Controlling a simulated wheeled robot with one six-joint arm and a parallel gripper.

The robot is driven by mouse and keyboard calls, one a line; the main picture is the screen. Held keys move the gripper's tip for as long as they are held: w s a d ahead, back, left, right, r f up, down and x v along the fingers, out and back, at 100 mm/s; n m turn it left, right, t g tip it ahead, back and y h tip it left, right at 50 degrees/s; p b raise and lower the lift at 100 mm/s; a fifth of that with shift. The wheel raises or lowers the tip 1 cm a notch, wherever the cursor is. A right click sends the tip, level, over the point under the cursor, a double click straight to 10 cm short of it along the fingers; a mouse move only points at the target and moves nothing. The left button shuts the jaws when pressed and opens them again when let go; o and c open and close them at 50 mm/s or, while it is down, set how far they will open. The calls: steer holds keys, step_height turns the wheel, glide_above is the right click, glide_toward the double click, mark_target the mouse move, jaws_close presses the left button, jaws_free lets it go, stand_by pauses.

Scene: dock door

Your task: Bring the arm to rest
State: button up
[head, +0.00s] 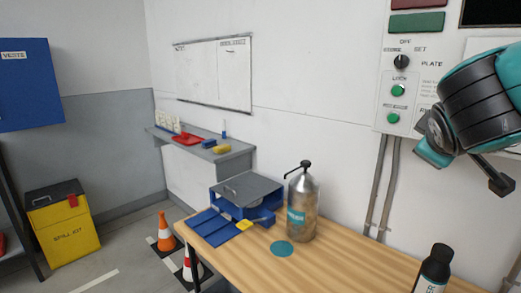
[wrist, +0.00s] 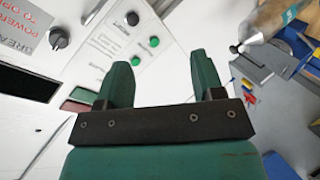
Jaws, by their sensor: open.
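My arm's teal and black end (head: 470,110) is raised at the upper right of the head view, in front of the wall panel. In the wrist view my gripper (wrist: 160,70) has two green fingers standing well apart, with nothing between them. The control panel (head: 408,90) has a black knob and green buttons; it also shows beyond the fingers in the wrist view (wrist: 100,45). No touch between gripper and panel is visible. The fingers are hard to make out in the head view.
A wooden bench (head: 345,262) below holds a metal pump bottle (head: 302,205), a dark bottle (head: 434,268), a teal disc (head: 282,249) and a blue box (head: 245,195). A shelf (head: 220,150), a yellow spill bin (head: 62,225) and orange cones (head: 166,236) stand left.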

steer(key=s+a+f+g+y, duration=0.35)
steer(key=a+f+y, duration=0.25)
steer(key=a+f, duration=0.25)
steer(key=s+a+f+g+y, duration=0.1)
steer(key=s+a+g+y, duration=0.2)
steer(key=s+a, duration=0.3)
steer(key=s+a+f+n+g+y, duration=0.1)
steer(key=s+a+f+g+y, duration=0.1)
steer(key=s+a, duration=0.5)
steer(key=s+g+y, duration=0.1)
steer(key=s+g, duration=0.1)
steer(key=s, duration=0.2)
steer(key=shift+s+n, duration=0.3)
